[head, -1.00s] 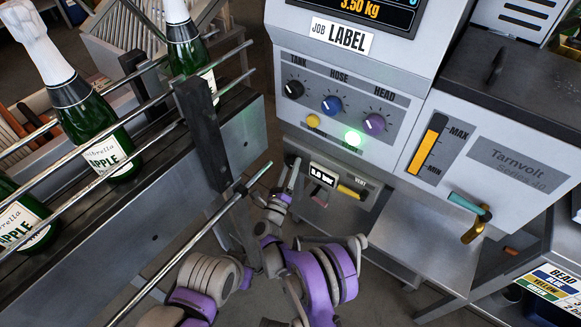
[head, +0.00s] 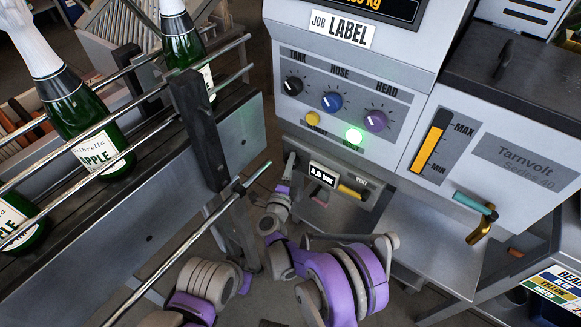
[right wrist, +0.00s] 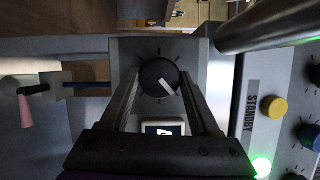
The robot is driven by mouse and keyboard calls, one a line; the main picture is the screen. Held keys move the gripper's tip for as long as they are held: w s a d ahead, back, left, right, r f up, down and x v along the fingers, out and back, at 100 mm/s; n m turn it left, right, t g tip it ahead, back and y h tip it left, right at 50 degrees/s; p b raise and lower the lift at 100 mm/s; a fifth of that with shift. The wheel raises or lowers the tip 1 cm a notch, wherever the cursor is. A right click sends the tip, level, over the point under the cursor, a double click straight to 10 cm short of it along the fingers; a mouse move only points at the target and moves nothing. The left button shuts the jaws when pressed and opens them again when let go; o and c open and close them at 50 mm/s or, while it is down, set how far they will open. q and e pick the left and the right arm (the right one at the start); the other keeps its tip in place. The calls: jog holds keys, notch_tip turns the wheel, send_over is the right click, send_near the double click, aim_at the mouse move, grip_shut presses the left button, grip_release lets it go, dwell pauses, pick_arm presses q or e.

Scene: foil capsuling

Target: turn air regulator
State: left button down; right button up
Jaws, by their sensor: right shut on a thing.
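The air regulator is a black round knob (right wrist: 158,78) with a white pointer line, on a grey plate with tick marks in the right wrist view. The pointer slants down and right. My right gripper (right wrist: 161,84) has a finger on each side of the knob and is shut on it. A small lit display (right wrist: 163,128) sits just below the knob. In the head view this display (head: 323,175) seems to read 4.0 bar. There my right gripper (head: 288,164) is small beside the display and the knob is hidden. My left gripper is not in view.
A conveyor with metal rails (head: 130,120) and green bottles (head: 88,130) stands at the left. The machine panel above the regulator has black, blue and purple knobs (head: 375,121) and a lit green button (head: 354,136). A yellow-handled vent lever (head: 351,192) is right of the display.

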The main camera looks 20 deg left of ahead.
jog(key=shift+a+r+n+g+h+b, duration=0.1)
jog(key=shift+n+g+h+b, duration=0.35)
jog(key=shift+n, duration=0.9)
jog(key=shift+d+r+n+g+h+b, duration=0.1)
jog(key=shift+n+g+h+b, duration=0.1)
jog(key=shift+n+g, duration=0.8)
jog(key=shift+a+r+n+g+h+b, duration=0.1)
jog(key=shift+n+g+h+b, duration=0.2)
jog(key=shift+n, duration=1.35)
jog(key=o, duration=1.4)
jog(key=shift+c, duration=0.2)
